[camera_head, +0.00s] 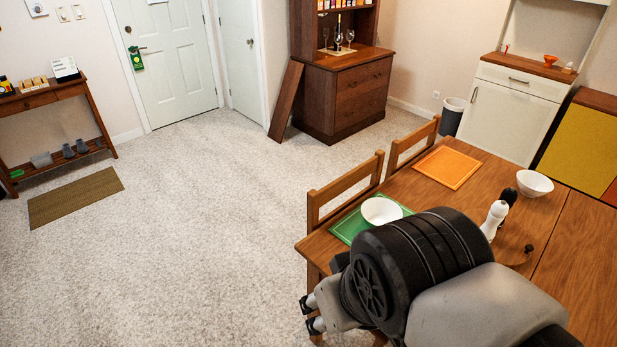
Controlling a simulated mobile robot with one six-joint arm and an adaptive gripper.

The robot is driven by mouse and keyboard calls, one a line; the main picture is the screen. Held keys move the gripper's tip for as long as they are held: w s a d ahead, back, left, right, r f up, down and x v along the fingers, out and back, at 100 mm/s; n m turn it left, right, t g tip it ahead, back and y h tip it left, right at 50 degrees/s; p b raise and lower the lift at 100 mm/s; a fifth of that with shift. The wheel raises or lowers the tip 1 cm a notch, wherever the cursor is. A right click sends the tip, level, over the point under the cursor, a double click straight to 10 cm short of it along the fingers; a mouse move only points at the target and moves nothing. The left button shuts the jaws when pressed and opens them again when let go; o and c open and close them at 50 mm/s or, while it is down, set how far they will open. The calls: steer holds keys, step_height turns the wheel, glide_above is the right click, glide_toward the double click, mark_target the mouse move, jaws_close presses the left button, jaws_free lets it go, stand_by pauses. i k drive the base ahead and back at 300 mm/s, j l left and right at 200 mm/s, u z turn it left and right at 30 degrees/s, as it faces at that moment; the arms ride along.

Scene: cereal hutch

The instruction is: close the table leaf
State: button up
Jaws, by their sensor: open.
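The wooden dining table (463,210) is at the lower right. A straight seam crosses its top, and a further wooden panel (587,255) lies right of the seam, seemingly level with it and cut off by the frame edge. I cannot tell for sure whether this panel is the leaf. My arm covers the table's near part. My gripper (309,314) shows at the arm's left end, beside the table's near left corner, with two dark fingertips apart. It is open, with nothing seen between the fingers.
Carpet (190,240) at left is largely clear.

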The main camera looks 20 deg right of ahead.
mark_target(577, 267)
steer(key=k+l+z, duration=0.15)
steer(key=z, duration=0.25)
steer(key=k+l+z, duration=0.1)
steer(key=z, duration=0.3)
steer(key=k+l+z, duration=0.1)
steer(key=l, duration=0.6)
steer(key=k+l+z, duration=0.15)
steer(key=l, duration=0.6)
steer(key=k+l+z, duration=0.1)
steer(key=l, duration=0.65)
steer(key=k+l+z, duration=0.15)
steer(key=l, duration=0.6)
